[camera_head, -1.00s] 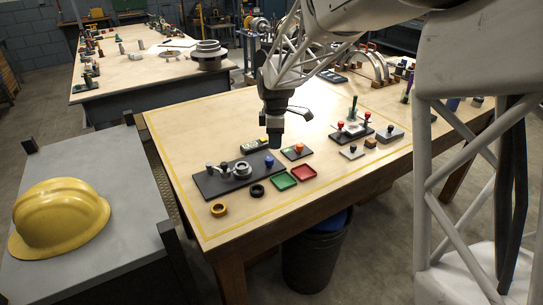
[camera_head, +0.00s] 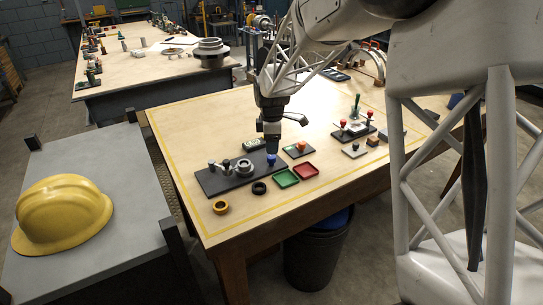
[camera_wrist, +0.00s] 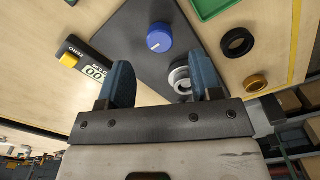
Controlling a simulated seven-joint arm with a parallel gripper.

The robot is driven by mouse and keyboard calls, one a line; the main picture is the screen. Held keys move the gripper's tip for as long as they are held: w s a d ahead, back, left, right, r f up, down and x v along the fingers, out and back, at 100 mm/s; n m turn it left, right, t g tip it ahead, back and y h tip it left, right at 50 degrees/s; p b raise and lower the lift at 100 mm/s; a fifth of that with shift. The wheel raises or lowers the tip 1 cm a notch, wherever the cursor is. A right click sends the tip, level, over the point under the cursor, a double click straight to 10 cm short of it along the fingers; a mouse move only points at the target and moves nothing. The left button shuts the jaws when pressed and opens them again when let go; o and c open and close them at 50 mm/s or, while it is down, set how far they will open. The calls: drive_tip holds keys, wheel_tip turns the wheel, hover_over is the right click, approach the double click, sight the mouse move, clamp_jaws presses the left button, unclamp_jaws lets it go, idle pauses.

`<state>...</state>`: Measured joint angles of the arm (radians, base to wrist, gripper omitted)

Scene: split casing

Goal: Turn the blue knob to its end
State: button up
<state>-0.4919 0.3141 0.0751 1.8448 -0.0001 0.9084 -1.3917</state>
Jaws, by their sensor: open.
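The blue knob (camera_head: 271,159) stands at the right end of a dark base plate (camera_head: 214,186) on the table. In the wrist view the blue knob (camera_wrist: 159,37) is round with a pale pointer line on its top, beyond my fingertips. My gripper (camera_head: 273,148) points down just above the knob in the head view. In the wrist view my gripper (camera_wrist: 165,80) has its two blue fingers wide apart with nothing between them that I can see gripped. Whether the fingers reach beside the knob cannot be told; they appear short of it.
A grey ring fitting (camera_head: 243,168) and small levers share the plate. A green tray (camera_head: 286,179), a red tray (camera_head: 306,171), a black ring (camera_head: 259,188) and an orange ring (camera_head: 220,207) lie nearby. A box with a display (camera_wrist: 92,66) lies beside the plate.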

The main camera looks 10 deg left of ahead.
sight(271, 161)
drive_tip(key=shift+f, duration=2.7)
drive_tip(key=c, duration=0.9)
